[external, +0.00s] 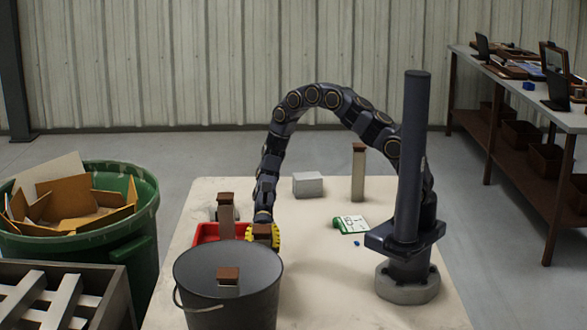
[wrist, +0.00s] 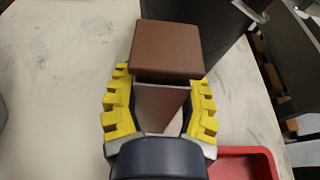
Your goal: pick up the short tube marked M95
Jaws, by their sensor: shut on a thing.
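My gripper (external: 263,231) is behind the dark bucket in the external view, its yellow fingers pointing down. In the wrist view my gripper (wrist: 161,80) is shut on a grey square tube with a brown cap (wrist: 167,48), one finger on each side. The held tube's brown cap also shows in the external view (external: 262,230). No M95 marking is readable on it. I cannot tell whether the tube touches the table. Other brown-capped tubes stand left of my gripper (external: 226,212), farther back (external: 358,175), and apparently inside the bucket (external: 228,282).
The dark bucket (external: 195,290) stands at the table's front, close to my gripper. A red tray (external: 207,232) lies beside my gripper. A light grey block (external: 308,184) and a green-and-white item (external: 351,224) lie farther back.

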